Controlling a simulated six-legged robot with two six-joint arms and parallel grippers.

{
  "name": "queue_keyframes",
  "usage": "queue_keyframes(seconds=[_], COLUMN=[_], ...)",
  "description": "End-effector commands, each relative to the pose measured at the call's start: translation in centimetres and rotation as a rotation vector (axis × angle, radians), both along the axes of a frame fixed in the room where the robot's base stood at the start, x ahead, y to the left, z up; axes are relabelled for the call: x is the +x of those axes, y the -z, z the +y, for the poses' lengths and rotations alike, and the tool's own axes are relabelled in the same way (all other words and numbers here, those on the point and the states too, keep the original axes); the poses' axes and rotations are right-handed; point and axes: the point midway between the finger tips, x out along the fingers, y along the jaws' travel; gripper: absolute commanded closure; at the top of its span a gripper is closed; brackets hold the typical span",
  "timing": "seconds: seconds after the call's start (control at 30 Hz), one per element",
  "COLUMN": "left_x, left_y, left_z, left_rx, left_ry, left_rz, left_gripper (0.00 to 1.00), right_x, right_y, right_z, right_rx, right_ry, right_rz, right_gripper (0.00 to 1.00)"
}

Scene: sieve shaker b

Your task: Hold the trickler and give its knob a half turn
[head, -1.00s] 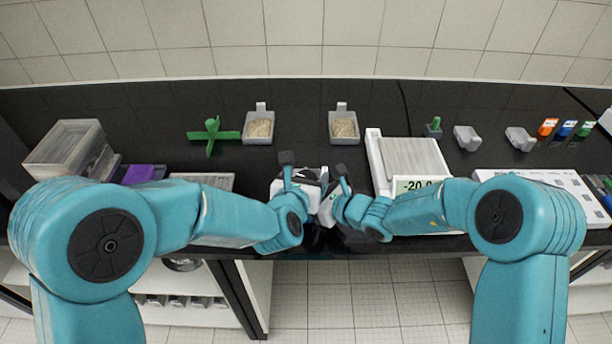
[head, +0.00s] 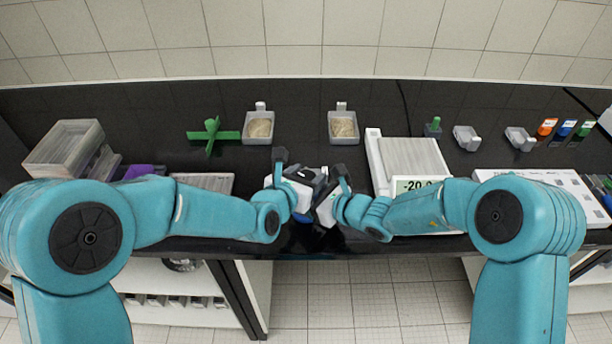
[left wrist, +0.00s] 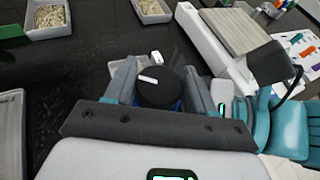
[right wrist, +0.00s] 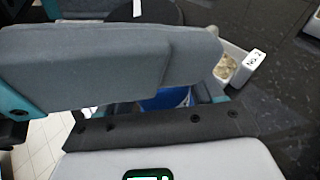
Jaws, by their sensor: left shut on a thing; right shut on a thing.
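The trickler's round black knob (left wrist: 160,88), with a white mark on top, sits between the fingers of my left gripper (head: 311,180), which is shut on it. A strip of the trickler's blue body (left wrist: 176,105) shows below the knob in the left wrist view. In the right wrist view the blue body (right wrist: 166,99) is between the fingers of my right gripper (head: 330,200), which is shut on it. A large grey finger hides much of that view. In the head view the two grippers meet and mostly cover the trickler.
A balance (head: 378,165) with a lit display stands close to the right of the grippers. Two grain trays (head: 257,140) (head: 343,141) and a green cross-shaped piece (head: 213,135) are behind. Clear acrylic boxes (head: 65,148) stand at left. The dark bench (head: 290,95) is bare along the back.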

Motion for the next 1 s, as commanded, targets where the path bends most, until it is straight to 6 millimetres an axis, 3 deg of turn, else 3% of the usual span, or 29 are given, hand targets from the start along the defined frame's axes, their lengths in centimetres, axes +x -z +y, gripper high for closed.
queue_keyframes(seconds=[0.5,0.53,0.57,0.87,1.0], left_x=[0.0,0.0,0.0,-0.1,-1.1], left_y=[-0.1,-0.1,-0.1,-0.1,-0.6], left_z=[0.0,0.0,0.0,0.1,0.7], left_rx=[0.003,0.003,0.003,0.004,0.003], left_ry=[0.062,0.062,0.062,0.062,0.061], left_rz=[-0.003,-0.003,-0.003,-0.001,-0.001], left_gripper=[0.76,0.36,0.26,0.24,0.24], right_x=[-0.1,-0.1,-0.1,-0.1,-0.1], right_y=[0.1,0.1,0.1,0.1,0.1], right_z=[0.1,0.1,0.1,0.1,0.1], right_rx=[-0.002,-0.002,-0.002,-0.001,-0.001], right_ry=[-0.004,-0.004,-0.004,-0.003,-0.002], right_rz=[0.001,0.001,0.001,0.001,0.002], right_gripper=[0.85,0.85,0.85,0.85,0.85])
